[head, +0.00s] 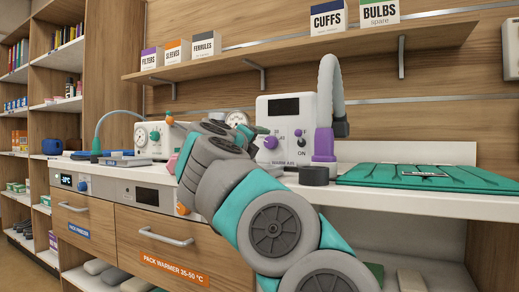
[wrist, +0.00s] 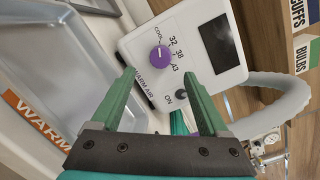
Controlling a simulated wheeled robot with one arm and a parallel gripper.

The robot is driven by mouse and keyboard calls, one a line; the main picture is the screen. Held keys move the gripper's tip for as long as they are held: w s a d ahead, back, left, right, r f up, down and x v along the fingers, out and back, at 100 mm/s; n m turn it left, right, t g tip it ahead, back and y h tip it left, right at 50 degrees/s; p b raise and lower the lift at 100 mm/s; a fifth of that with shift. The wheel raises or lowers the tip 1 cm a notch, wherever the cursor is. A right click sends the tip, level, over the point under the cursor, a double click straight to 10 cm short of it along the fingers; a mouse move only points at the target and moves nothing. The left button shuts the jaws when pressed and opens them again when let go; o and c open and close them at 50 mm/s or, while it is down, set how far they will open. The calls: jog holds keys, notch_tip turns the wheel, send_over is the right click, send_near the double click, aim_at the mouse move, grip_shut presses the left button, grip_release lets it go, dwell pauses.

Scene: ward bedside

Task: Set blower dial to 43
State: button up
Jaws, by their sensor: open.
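The blower is a white box (head: 287,112) on the counter in the head view, with a dark display (head: 284,107) and a grey hose. Its purple dial (wrist: 160,59) shows in the wrist view, ringed by a cool mark and the numbers 32, 38 and 43. I cannot clearly tell where its pointer stands. My gripper (wrist: 160,77) is open, its green fingers reaching towards the panel on either side of the dial, with nothing between them. I see no contact. A dark knob (wrist: 181,96) marked ON sits beside the dial. In the head view my arm hides most of the gripper.
The grey hose (head: 331,90) rises from a purple collar (head: 324,145) at the blower's right. A dark round piece (head: 314,176) stands at the counter's front. Another white device (head: 151,140) stands left. A shelf hangs above.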

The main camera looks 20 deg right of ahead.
aim_at(269, 142)
jog(key=shift+p+x, duration=0.45)
jog(key=shift+x, duration=3.45)
grip_shut()
